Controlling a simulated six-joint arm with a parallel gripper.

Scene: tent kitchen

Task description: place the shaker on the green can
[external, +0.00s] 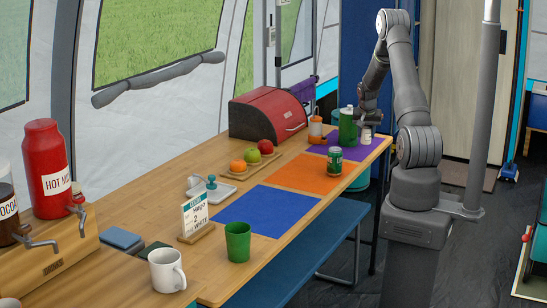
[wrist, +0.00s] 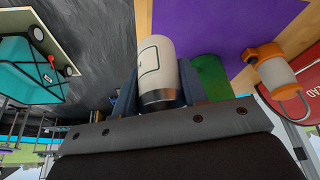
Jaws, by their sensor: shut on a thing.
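The shaker (wrist: 157,62) is a white cylinder with a green-edged label and a metal end. In the wrist view it sits between the two fingers of my gripper (wrist: 160,84), which is shut on it. In the external view, my gripper (external: 369,120) is at the far end of the table, with the white shaker (external: 366,134) below it at the purple mat. I cannot tell whether the shaker touches the mat.
A tall green container (external: 347,128) stands close beside my gripper and also shows in the wrist view (wrist: 210,76). An orange-and-white lantern (external: 315,130) and a red bread box (external: 268,113) are to its left. The blue mat (external: 265,211) is bare.

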